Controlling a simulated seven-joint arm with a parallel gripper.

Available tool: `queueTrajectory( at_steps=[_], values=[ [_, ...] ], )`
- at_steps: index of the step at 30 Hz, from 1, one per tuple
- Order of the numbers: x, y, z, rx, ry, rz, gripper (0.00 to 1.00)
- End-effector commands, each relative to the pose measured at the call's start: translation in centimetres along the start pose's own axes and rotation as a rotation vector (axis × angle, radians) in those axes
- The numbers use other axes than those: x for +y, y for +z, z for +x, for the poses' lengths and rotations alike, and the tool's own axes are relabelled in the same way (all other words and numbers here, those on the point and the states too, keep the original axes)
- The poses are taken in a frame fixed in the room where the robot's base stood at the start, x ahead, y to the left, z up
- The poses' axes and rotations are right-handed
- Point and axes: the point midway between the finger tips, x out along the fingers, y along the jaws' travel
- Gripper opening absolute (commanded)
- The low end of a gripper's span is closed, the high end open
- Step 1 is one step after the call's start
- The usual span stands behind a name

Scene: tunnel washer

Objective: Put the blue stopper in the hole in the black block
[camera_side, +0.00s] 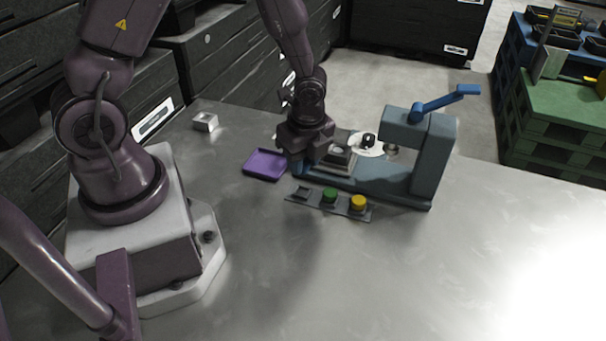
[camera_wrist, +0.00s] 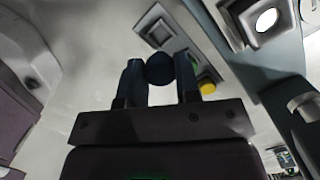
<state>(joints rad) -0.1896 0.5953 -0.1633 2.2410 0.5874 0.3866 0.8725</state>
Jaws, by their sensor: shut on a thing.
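My gripper (camera_side: 302,160) hangs over the work table, left of the blue-grey press. In the wrist view its two fingers (camera_wrist: 159,74) are shut on the dark blue stopper (camera_wrist: 160,67), which shows as a round shape between the fingertips. The stopper is hidden in the side view. A dark block (camera_side: 341,157) with a paler top sits on the press base, just right of my gripper. In the wrist view a block (camera_wrist: 243,8) at the upper right has a bright round spot, seemingly its hole. The stopper is apart from this block.
A grey rack (camera_side: 315,201) in front of my gripper has an empty square slot, a green stopper (camera_side: 330,194) and a yellow stopper (camera_side: 358,202). The press (camera_side: 432,155) with a blue lever stands right. A purple tray (camera_side: 265,164) lies left. The front table is clear.

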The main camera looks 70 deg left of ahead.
Motion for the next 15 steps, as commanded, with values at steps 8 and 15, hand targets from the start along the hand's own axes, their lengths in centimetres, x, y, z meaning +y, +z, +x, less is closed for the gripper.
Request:
queueTrajectory(
  at_steps=[8, 15],
  values=[
    [-0.9, 0.7, -2.9, 0.007, 0.004, -0.022, 0.08],
    [-7.1, 1.6, -3.6, 0.015, -0.016, -0.059, 0.08]
  ],
)
